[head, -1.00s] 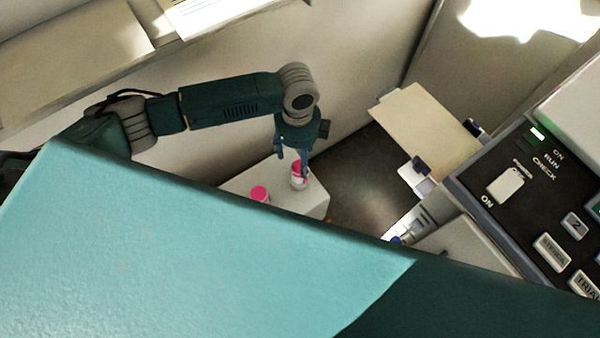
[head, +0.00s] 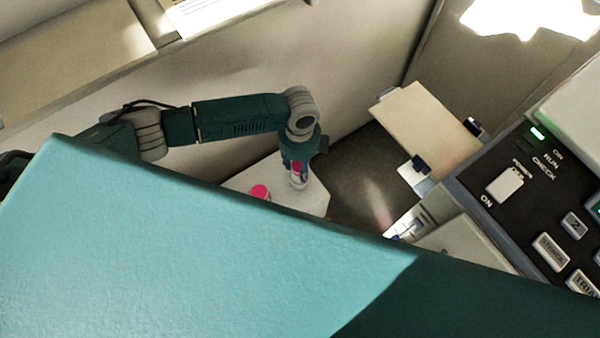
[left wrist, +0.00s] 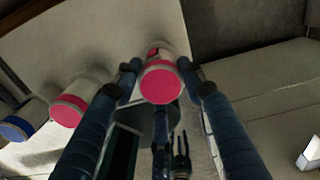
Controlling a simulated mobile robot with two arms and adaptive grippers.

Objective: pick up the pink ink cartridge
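The pink ink cartridge (head: 298,179), white with a pink end, stands on a pale surface under my left gripper (head: 297,178). In the left wrist view its pink end (left wrist: 162,83) faces the camera, between the two fingers of the left gripper (left wrist: 160,68). The fingertips are beside its body, with what look like narrow gaps; firm contact does not show. A second pink-ended cartridge (head: 260,192) stands to the left; it also shows in the left wrist view (left wrist: 68,110). My right gripper is in neither view.
A blue-ended cartridge (left wrist: 17,128) is at the far left of the wrist view. The pale stand (head: 238,180) carries the cartridges beside a wall. A clipboard-like board (head: 425,122) and a control panel (head: 530,200) are to the right.

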